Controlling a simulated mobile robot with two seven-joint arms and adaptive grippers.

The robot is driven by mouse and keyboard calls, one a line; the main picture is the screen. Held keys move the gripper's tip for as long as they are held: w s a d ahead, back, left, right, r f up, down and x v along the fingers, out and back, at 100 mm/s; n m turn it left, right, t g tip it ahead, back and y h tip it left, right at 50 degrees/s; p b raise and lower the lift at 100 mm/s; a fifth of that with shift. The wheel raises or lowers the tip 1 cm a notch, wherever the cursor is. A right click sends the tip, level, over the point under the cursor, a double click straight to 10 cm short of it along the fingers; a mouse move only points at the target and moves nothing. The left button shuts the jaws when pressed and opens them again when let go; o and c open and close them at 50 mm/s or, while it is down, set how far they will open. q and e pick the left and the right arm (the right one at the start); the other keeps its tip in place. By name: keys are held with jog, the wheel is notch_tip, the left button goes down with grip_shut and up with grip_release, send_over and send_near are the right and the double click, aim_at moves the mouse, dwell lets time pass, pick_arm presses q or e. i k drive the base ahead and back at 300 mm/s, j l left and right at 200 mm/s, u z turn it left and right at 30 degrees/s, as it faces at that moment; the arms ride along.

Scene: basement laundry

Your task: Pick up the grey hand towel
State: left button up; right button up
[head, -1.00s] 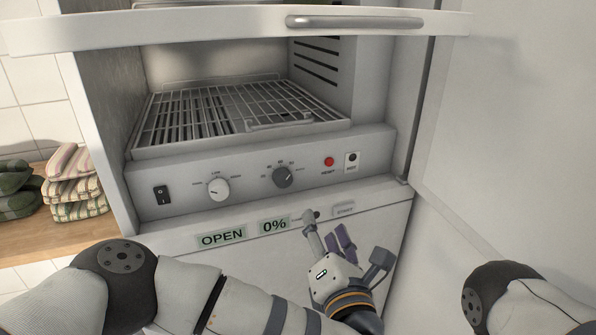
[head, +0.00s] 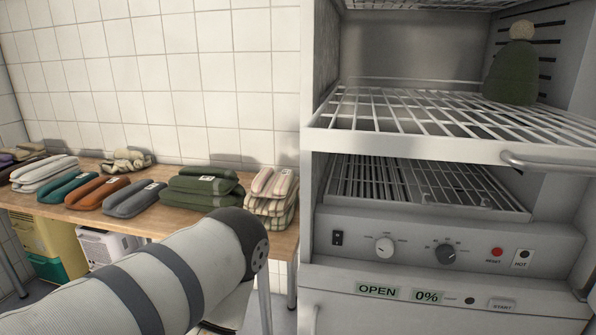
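The grey hand towel (head: 133,201) lies folded long on the wooden table (head: 176,229) left of the cabinet. An orange-brown towel (head: 97,194) is on its left and a stack of dark green towels (head: 203,188) is on its right. It carries a small pale label and nothing lies on it. My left arm crosses the lower left of the head view, in front of the table. Its gripper is out of sight. My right gripper is not in view either.
Teal (head: 67,187) and whitish (head: 44,171) towels lie farther left. A striped stack (head: 271,196) stands by the cabinet (head: 447,249). The cabinet's upper wire rack (head: 440,115) sticks out, with a green rounded object (head: 511,72) on it. Bins (head: 52,245) stand under the table.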

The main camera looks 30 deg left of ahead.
aim_at(129, 202)
jog(key=u, duration=1.95)
jog(key=i+j+z, duration=0.4)
jog(key=i, duration=0.2)
